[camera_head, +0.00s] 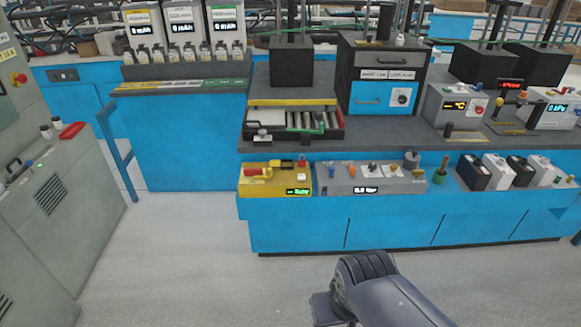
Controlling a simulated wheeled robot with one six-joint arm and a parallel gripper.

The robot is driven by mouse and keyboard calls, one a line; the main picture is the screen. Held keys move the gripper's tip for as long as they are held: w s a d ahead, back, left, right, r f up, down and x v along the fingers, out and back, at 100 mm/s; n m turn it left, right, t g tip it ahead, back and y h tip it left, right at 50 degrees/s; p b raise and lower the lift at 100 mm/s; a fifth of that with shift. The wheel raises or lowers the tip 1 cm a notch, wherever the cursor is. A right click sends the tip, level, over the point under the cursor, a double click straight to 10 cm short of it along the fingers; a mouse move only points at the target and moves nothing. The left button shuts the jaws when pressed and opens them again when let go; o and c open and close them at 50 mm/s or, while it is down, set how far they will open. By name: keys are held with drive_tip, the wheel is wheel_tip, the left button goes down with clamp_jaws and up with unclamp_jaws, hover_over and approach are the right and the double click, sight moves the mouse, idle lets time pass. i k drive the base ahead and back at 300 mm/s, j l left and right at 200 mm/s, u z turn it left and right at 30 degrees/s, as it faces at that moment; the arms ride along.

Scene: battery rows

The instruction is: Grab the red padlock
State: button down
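I cannot make out a red padlock for certain. A small red object with a rounded body (258,172) sits on top of the yellow box (275,187) on the blue bench's lower shelf; it may be the padlock or a handle. Another flat red object (72,130) lies on top of the grey-green cabinet at the left; its kind is too small to tell. Part of my dark arm shows at the bottom, well in front of the bench and apart from both red objects. My gripper's fingers do not show.
A grey control box (368,180) stands right of the yellow box, with several black and white batteries further right. The upper bench carries black presses and a drawer unit (381,73). The grey cabinet (55,215) bounds the left. The floor (185,260) before the bench is clear.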

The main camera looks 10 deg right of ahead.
sight(301, 162)
drive_tip(key=i+j+z, duration=0.15)
drive_tip(key=i+z, duration=0.25)
drive_tip(key=i+j+z, duration=0.4)
drive_tip(key=i, duration=0.2)
drive_tip(key=l, duration=0.1)
